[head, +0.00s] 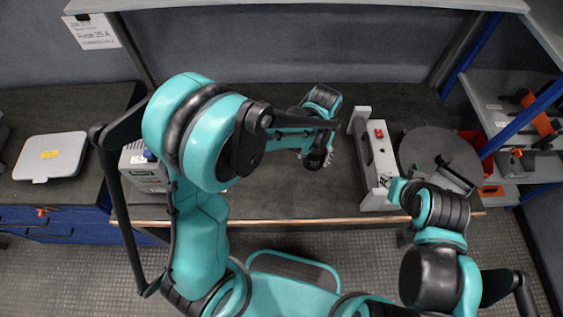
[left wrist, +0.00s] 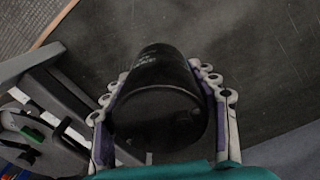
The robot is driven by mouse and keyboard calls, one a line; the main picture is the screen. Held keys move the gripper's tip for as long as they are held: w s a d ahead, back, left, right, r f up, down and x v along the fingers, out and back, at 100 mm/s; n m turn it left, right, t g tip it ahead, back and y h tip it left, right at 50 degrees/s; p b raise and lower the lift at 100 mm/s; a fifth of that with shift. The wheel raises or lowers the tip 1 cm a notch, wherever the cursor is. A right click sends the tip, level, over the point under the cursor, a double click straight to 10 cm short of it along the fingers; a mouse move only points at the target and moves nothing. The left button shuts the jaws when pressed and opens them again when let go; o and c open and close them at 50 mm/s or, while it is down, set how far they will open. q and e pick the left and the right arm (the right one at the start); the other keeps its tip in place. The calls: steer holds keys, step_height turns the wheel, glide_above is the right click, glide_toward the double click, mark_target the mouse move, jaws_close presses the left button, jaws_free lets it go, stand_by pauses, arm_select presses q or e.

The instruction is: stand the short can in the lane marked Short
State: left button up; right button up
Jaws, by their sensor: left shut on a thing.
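My left gripper (head: 320,160) is over the middle of the bench in the head view. In the left wrist view its fingers (left wrist: 160,85) are shut on a black can (left wrist: 158,65) with small pale print, one finger on each side. In the head view the can is mostly hidden by the gripper, and its height is hard to judge. My right gripper (head: 394,190) is at the near end of the grey upright fixture, and its fingers are too small to read. No lane marked Short can be made out in either view.
The grey fixture (head: 365,140) with a red switch stands right of my left gripper. A dark round disc (head: 430,150) lies beyond it. A grey box (head: 140,172) is partly behind my left arm. A pale flat case (head: 50,155) lies far left. Bench between box and fixture is clear.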

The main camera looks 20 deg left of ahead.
arm_select(q)
steer(key=shift+s+d+f, duration=0.1)
steer(key=shift+s+d, duration=0.1)
steer(key=shift+d, duration=0.4)
steer(key=s+a+f+b, duration=0.1)
steer(key=a+f, duration=0.1)
steer(key=a, duration=0.1)
steer(key=s+a+f+b, duration=0.1)
steer(key=a+f+b, duration=0.1)
steer(key=a, duration=0.2)
steer(key=a+f+b, duration=0.1)
steer(key=a+f, duration=0.1)
steer(key=a, duration=0.1)
steer(key=shift+s+a+f, duration=0.35)
steer(key=shift+s+f, duration=0.05)
step_height(320, 180, down, 4)
steer(key=b, duration=0.2)
steer(key=shift+f+b, duration=0.1)
steer(key=shift+b, duration=0.2)
steer(key=o, duration=1.7)
steer(key=shift+c, duration=0.2)
